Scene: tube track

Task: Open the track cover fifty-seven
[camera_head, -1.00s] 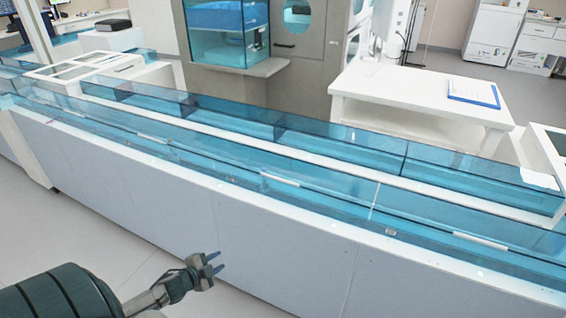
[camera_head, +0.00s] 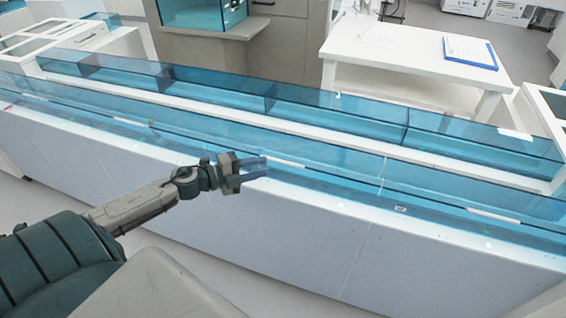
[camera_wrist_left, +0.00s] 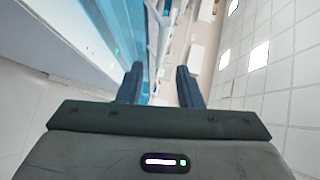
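The track is a long white bench topped with transparent blue covers (camera_head: 340,185), running across the head view. White handle strips lie along the front covers: one near the middle (camera_head: 286,164), one at the right (camera_head: 493,215) and one at the left (camera_head: 130,122). A small label (camera_head: 401,208) sits on the front ledge; its number is too small to read. My left gripper (camera_head: 254,168) is open and empty, in front of the covers just left of the middle strip. In the left wrist view its two fingers (camera_wrist_left: 159,85) are apart with nothing between them. My right gripper is not in view.
A white table (camera_head: 400,55) with a blue clipboard (camera_head: 470,52) stands behind the track. A grey cabinet with a glass case (camera_head: 200,14) is at the back. The white front panel (camera_head: 250,245) of the bench is close below my arm.

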